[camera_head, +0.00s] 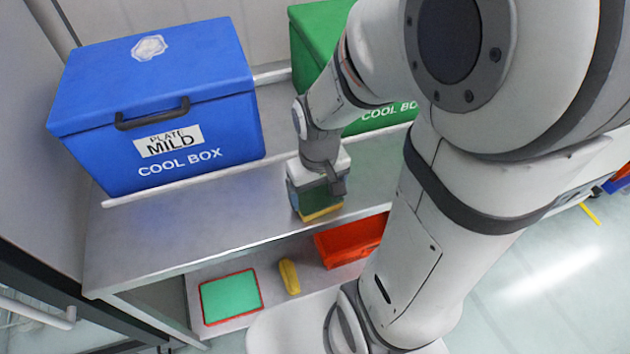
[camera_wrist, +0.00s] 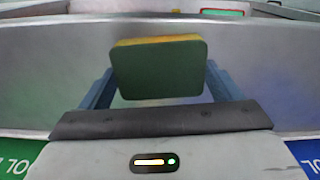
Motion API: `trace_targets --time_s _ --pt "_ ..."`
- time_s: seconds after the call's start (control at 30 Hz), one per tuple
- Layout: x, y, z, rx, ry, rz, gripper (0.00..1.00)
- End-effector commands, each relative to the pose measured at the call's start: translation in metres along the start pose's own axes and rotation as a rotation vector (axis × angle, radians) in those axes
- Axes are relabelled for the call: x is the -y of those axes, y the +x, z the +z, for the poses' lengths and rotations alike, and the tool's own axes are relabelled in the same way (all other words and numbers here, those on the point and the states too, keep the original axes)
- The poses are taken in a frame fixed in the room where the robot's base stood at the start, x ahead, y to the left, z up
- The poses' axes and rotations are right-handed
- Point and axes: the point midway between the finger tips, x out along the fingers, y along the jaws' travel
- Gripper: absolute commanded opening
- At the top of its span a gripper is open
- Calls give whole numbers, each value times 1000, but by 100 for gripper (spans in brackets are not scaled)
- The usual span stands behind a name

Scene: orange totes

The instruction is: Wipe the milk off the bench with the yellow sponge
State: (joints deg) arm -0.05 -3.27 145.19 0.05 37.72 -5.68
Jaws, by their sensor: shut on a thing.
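The sponge (camera_head: 321,212) has a yellow layer below and a dark green layer above. My gripper (camera_head: 317,190) is shut on it, pointing down over the front part of the grey metal bench (camera_head: 200,222). In the wrist view, the green face of the sponge (camera_wrist: 160,70) sits between the two blue-grey fingers of my gripper (camera_wrist: 160,84), with a thin yellow strip along its far edge. The yellow side faces the bench; I cannot tell whether it touches. I cannot make out any milk on the bench, and part of the top is hidden behind my arm.
A blue cool box (camera_head: 160,95) stands on the bench at left, and a green cool box (camera_head: 320,45) stands behind my arm. A lower shelf holds a green tray with a red rim (camera_head: 231,296), a yellow item (camera_head: 289,277) and a red bin (camera_head: 345,243). The front left bench top is clear.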

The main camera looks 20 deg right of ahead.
Motion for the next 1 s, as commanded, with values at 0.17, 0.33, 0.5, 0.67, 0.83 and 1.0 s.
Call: trace_targets --time_s 0.17,0.33,0.5,0.67,0.83,1.0 --pt "1 3 12 12 0 -1 67" --pt "1 2 12 15 0 -1 67" --pt "0 1 -1 12 0 -1 67" --pt "-2 0 -17 9 0 -1 67" --pt "-3 -1 -28 8 0 -1 67" --pt "-3 -1 -32 8 0 -1 67"
